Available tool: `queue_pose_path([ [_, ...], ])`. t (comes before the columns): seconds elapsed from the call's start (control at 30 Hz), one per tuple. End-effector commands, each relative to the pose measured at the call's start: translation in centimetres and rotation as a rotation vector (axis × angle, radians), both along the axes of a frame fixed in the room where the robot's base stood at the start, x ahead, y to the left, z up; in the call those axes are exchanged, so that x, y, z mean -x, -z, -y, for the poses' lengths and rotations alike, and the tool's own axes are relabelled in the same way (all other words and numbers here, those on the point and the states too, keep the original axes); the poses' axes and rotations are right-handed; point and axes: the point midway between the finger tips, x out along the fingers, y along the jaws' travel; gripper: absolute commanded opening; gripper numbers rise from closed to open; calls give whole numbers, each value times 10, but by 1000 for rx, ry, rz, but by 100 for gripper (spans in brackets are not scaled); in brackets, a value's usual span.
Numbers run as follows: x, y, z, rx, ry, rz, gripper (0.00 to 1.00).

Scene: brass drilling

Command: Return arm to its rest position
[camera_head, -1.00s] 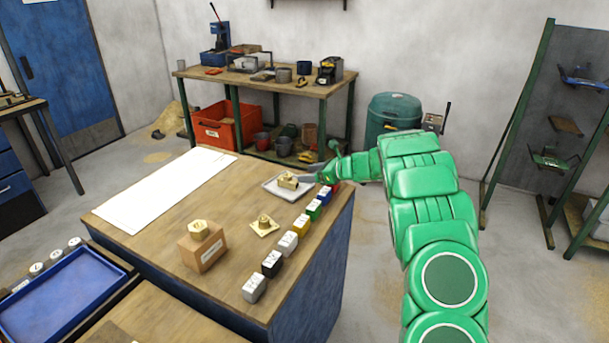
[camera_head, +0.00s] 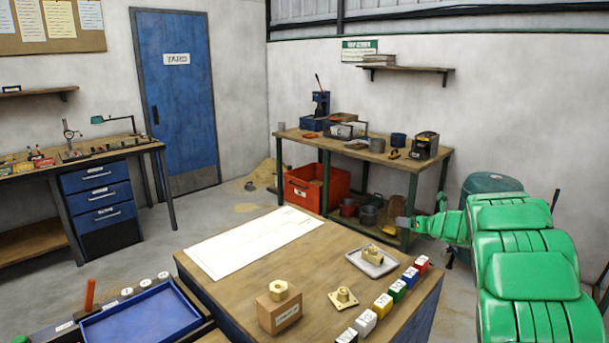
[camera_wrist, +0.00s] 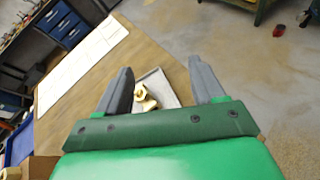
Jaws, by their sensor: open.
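My green arm reaches in from the right in the head view, with my gripper (camera_head: 404,222) above and beyond the far right part of the table. In the wrist view my gripper (camera_wrist: 161,88) has its two grey fingers wide apart with nothing between them. Below the fingers a brass part (camera_wrist: 145,98) lies in a light tray (camera_wrist: 163,82) on the wooden table. The same brass part (camera_head: 372,251) and tray (camera_head: 387,266) show in the head view, apart from the gripper.
The table (camera_head: 325,247) also holds a white sheet (camera_head: 255,241), a brass part on a wooden block (camera_head: 279,312), a brass flanged part (camera_head: 343,297) and a row of coloured blocks (camera_head: 383,303). A blue tray (camera_head: 145,318) is at front left. A workbench (camera_head: 350,148) stands behind.

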Motion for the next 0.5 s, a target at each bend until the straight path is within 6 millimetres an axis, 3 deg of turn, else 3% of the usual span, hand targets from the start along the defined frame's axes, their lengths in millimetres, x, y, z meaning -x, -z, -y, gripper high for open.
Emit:
queue_pose_path([
  [0.03, 2, -14, 3, -30, 64, -8, 68],
  [0.27, 18, -60, 25, -209, 378, -41, 68],
  [0.5, 57, -95, 43, -432, 696, -63, 68],
])
